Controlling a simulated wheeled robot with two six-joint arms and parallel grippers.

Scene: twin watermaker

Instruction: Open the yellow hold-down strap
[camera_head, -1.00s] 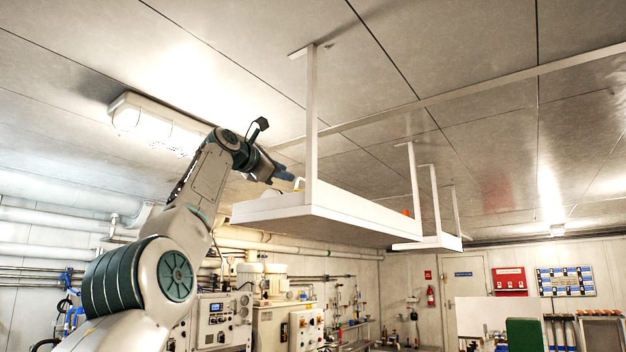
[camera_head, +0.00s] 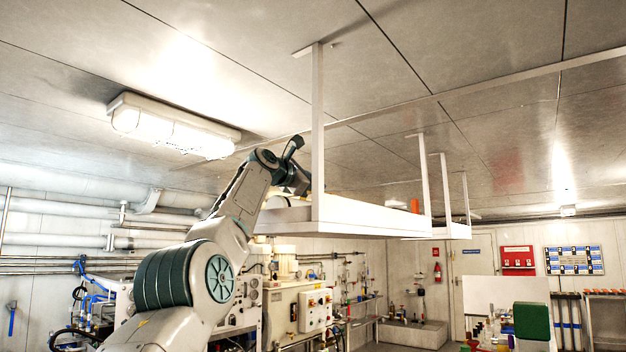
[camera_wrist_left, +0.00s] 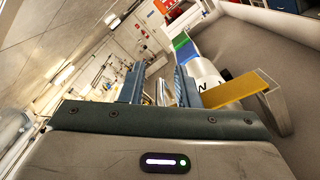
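The yellow strap (camera_wrist_left: 240,88) shows in the left wrist view as a flat yellow band beside a white cylinder (camera_wrist_left: 205,75) with dark lettering. It lies to the right of my left gripper (camera_wrist_left: 158,88), apart from the fingers. The two blue fingers stand apart with nothing held between them. In the head view my left wrist (camera_head: 293,178) is over the near end of the hanging white shelf (camera_head: 365,219); the fingers are hidden behind the post and shelf edge, and the strap is not visible there. My right gripper is in neither view.
A white post (camera_head: 317,130) holds the shelf from the ceiling, close to my left wrist. A ceiling lamp (camera_head: 170,125) is left of the arm. An orange item (camera_head: 414,205) stands farther along the shelf.

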